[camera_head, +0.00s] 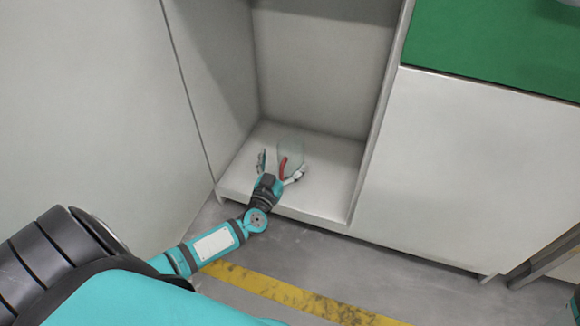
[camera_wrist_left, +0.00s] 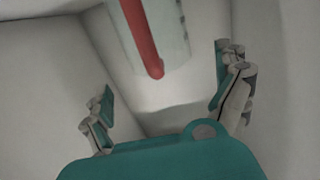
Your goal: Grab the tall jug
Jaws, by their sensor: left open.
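The tall jug (camera_head: 294,151) is clear with a red handle and stands on the floor of an open cabinet compartment. In the left wrist view the jug (camera_wrist_left: 177,30) shows at the top, its red handle (camera_wrist_left: 143,36) facing my gripper. My left gripper (camera_head: 280,165) reaches into the compartment from the front, its fingers spread to either side of the handle in the head view. In the left wrist view the open fingers (camera_wrist_left: 165,85) are apart with nothing between their tips; the jug lies beyond them.
The compartment floor (camera_head: 325,190) is bare around the jug, with walls (camera_head: 215,70) close on the left and right. A white cabinet panel (camera_head: 460,170) with a green top (camera_head: 500,45) stands to the right. A yellow stripe (camera_head: 290,295) crosses the grey floor in front.

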